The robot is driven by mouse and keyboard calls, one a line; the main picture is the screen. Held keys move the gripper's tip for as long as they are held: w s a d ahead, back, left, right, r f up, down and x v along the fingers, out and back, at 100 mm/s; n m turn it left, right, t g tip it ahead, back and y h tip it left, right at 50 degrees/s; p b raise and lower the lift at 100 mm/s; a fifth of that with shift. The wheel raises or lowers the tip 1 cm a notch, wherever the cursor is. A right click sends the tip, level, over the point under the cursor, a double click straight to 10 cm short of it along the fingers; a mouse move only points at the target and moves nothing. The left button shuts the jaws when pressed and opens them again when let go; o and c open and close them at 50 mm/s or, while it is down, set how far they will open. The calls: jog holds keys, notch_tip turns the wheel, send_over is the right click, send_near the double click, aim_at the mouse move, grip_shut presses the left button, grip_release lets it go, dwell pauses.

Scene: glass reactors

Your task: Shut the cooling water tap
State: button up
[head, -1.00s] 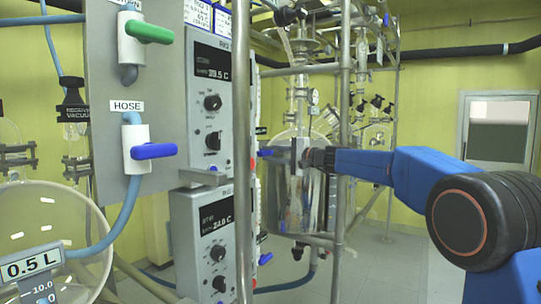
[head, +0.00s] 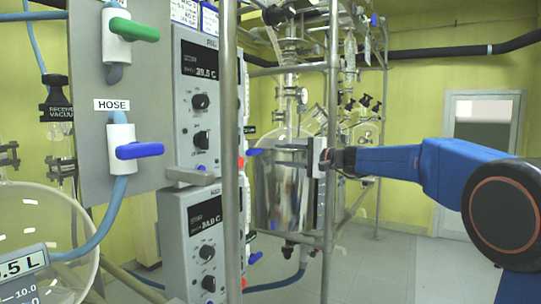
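A grey panel (head: 88,150) at the left carries two white-bodied taps. The upper tap has a green lever (head: 135,29), and its label is out of view. The lower tap has a blue lever (head: 139,150) under a HOSE label, with a blue hose (head: 117,200) below it. Both levers point sideways, across their pipes. I cannot tell by a label which is the cooling water tap. My gripper (head: 317,170) is well to the right of the panel, in front of the glass reactor, partly behind a metal post.
Control boxes (head: 206,110) stand right of the panel. Upright metal posts (head: 230,200) stand between panel and gripper. A steel-jacketed reactor (head: 280,195) is behind. A round glass flask (head: 45,225) is at lower left. Floor (head: 380,260) shows clear at right.

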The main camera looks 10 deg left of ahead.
jog(key=v, duration=0.7)
jog(key=shift+d, duration=0.2)
jog(key=shift+s, duration=0.1)
jog(key=s+d+f+n+h, duration=0.1)
jog(key=s+d+f+h, duration=0.4)
jog(key=s+d+f, duration=0.5)
jog(key=s+d+f+n+g+h, duration=0.1)
jog(key=s+d+f+h, duration=0.5)
jog(key=s, duration=1.7)
jog(key=s+d+f+n+g+h, duration=0.1)
jog(key=s+d+f+h, duration=0.4)
jog(key=s+d+f, duration=1)
notch_tip(320, 180, down, 5)
jog(key=shift+s+d+r+n+h, duration=0.15)
jog(key=shift+s+n+h, duration=0.15)
jog(key=shift+s+n, duration=0.6)
